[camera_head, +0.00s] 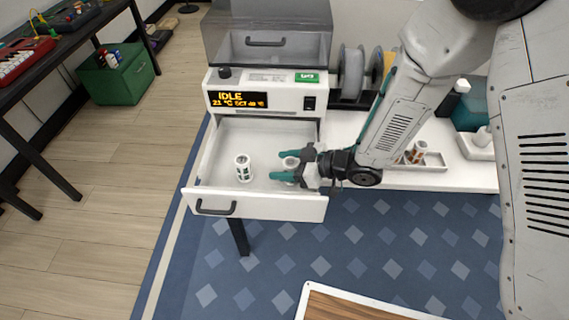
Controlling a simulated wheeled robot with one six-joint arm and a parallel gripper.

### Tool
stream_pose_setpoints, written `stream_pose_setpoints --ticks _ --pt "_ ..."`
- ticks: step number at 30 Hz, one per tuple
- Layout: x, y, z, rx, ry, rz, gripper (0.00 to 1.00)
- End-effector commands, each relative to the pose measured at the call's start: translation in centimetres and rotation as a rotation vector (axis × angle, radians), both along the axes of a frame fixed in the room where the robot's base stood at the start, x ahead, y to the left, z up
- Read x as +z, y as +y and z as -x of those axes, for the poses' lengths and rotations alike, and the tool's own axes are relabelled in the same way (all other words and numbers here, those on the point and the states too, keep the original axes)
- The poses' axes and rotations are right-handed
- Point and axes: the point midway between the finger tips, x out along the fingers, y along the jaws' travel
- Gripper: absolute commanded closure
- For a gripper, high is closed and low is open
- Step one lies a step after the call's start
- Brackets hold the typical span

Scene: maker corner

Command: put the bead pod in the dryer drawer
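The dryer drawer (217,181) is pulled out below the dryer's front panel. A white pod with dark green openings (243,167) stands upright inside it, left of my gripper. My gripper (287,165) is over the right part of the drawer, its two teal fingers pointing left and spread apart. A second whitish pod (291,162) shows between the fingers, partly hidden by the front finger. A gap shows between the rear finger and this pod. I cannot tell whether this pod touches the drawer floor.
Right of my arm, an orange-and-white pod (418,151) stands in a small tray (435,160) on the white bench. Spools (351,72) stand behind. A green box (118,75) sits on the floor at left.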

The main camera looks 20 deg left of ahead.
Motion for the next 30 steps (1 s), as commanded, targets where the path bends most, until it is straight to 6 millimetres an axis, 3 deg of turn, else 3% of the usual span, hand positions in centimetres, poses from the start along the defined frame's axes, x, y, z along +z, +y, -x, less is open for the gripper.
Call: stream_pose_setpoints --ticks 4,7,21,30 --pt "0.4 0.0 0.0 0.0 -0.001 -0.001 0.43" --pt "0.8 -1.1 -0.1 -0.004 -0.001 0.0 0.43" --pt "4.3 -9.6 0.1 -0.005 -0.002 -0.001 0.43" --pt "4.9 -11.1 0.3 0.0 0.0 0.0 0.43"
